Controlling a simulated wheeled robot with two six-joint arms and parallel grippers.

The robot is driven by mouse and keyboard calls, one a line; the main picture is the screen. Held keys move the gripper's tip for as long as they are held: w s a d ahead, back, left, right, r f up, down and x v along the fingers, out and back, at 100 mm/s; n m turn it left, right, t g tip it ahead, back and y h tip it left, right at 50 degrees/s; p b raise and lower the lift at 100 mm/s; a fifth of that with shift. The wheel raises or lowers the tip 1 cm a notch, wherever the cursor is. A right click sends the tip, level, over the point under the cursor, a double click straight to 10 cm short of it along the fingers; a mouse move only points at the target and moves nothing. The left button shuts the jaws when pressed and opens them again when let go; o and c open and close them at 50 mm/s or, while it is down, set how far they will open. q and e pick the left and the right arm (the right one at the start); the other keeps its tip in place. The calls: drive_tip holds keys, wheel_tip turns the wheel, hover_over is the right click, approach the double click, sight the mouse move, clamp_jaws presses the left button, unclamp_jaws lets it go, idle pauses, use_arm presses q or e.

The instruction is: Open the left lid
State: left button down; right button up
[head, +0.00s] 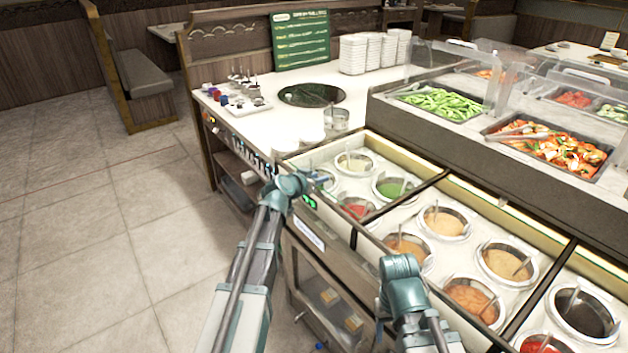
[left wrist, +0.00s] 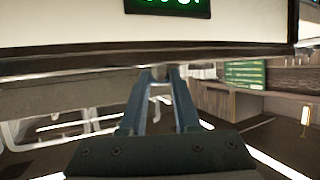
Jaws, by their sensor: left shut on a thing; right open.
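The sauce counter (head: 333,217) holds several round wells under a light frame with dark dividers. No raised lid shows over its left section, and the left lid's outline is hard to make out. My left gripper (head: 321,178) is at this section's front left corner, beside a small green display (head: 309,202). In the left wrist view, its fingers (left wrist: 158,76) are shut on a small rounded part, which looks like the lid's handle, just below a dark edge. My right arm reaches over the counter's front further right; its gripper fingers are hidden.
A white side counter (head: 300,120) with stacked white bowls (head: 360,53) stands behind. Food trays (head: 555,146) under clear guards (head: 450,65) stand at the back right. Open tiled floor (head: 100,220) lies to the left.

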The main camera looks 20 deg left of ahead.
sight(337, 176)
use_arm(q)
drive_tip(key=w+d, duration=0.1)
drive_tip(key=w, duration=0.1)
drive_tip(key=w+d, duration=0.3)
drive_tip(key=w, duration=0.1)
drive_tip(key=shift+w+d, duration=0.15)
drive_tip(key=shift+d, duration=0.25)
drive_tip(key=c, duration=0.6)
unclamp_jaws()
drive_tip(key=shift+c, duration=0.2)
drive_tip(key=p+v, duration=0.5)
drive_tip(key=v, duration=0.9)
drive_tip(key=shift+f, duration=0.1)
